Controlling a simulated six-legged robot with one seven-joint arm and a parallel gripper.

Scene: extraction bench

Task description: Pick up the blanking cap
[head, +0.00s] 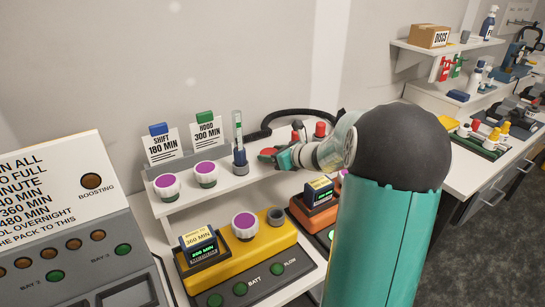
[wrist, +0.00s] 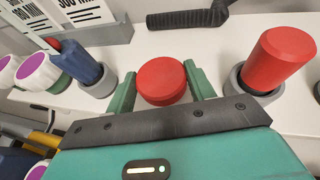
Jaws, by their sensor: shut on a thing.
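A red round cap, which I take to be the blanking cap (wrist: 161,82), sits between the two green fingers of my gripper (wrist: 160,84) in the wrist view. The fingers are shut on its sides. In the head view my gripper (head: 284,158) is over the white shelf, and the red cap (head: 267,152) shows at its fingertips. I cannot tell whether the cap touches the shelf. Its underside is hidden.
A red plug (wrist: 279,58) stands in a grey ring to the right of my gripper. A blue plug (wrist: 90,70) stands in another ring to the left. A black hose (wrist: 190,18) lies behind. Below are yellow (head: 250,248) and orange (head: 313,219) units.

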